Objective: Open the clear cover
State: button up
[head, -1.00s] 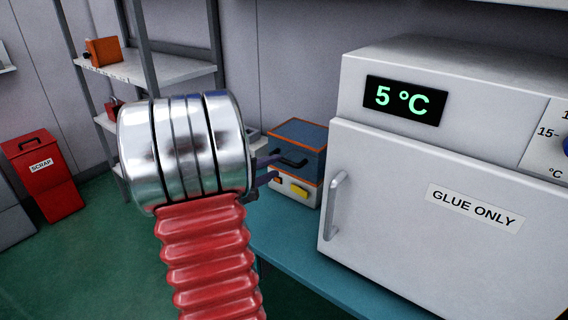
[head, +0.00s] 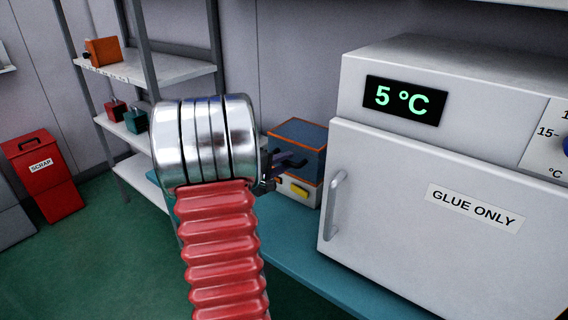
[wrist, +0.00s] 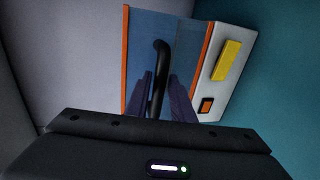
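The clear cover (head: 303,134) is bluish, see-through and edged in orange. It is closed on a small white box (head: 300,192) with a yellow button. In the wrist view the cover (wrist: 187,38) carries a black bar handle (wrist: 160,62). My gripper (head: 290,160) is at the cover's front in the head view. In the wrist view its two purple fingers (wrist: 162,92) are open, one on each side of the handle, with gaps showing. I cannot tell whether the fingertips reach fully around the handle.
A large white fridge (head: 420,200) marked GLUE ONLY stands close on the right, its door handle (head: 334,205) facing the box. Both stand on a teal table (head: 330,287). Shelves (head: 170,68) and a red scrap bin (head: 45,180) are at the left.

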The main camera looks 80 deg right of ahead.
grip_shut()
jog(key=shift+a+f, duration=0.1)
jog(key=shift+a, duration=0.05)
jog(key=shift+s, duration=0.1)
